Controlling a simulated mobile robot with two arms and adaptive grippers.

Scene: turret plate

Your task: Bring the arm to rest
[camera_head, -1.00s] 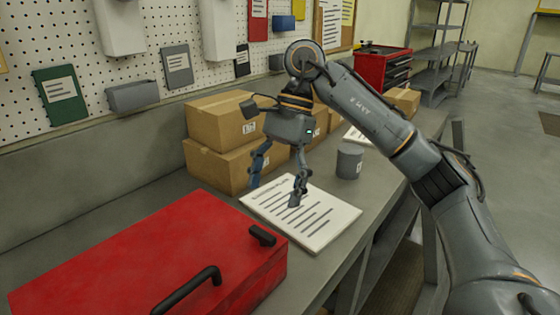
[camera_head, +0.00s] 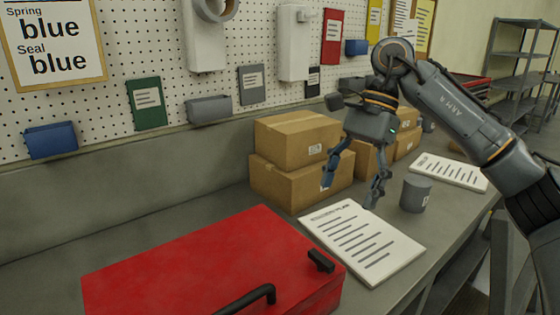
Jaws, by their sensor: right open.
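My right gripper (camera_head: 351,190) hangs over the workbench, fingers pointing down and spread apart, with nothing between them. It is above the far end of a white printed sheet (camera_head: 362,243) and in front of the stacked cardboard boxes (camera_head: 297,140). My right arm (camera_head: 460,110) comes in from the right side of the view. My left gripper does not show.
A red case (camera_head: 205,262) with black handles lies at the front of the bench (camera_head: 150,235). A grey cup (camera_head: 415,193) stands right of the gripper, near a second sheet (camera_head: 448,171). A pegboard with bins, cards and a "Spring blue, Seal blue" sign (camera_head: 55,43) rises behind.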

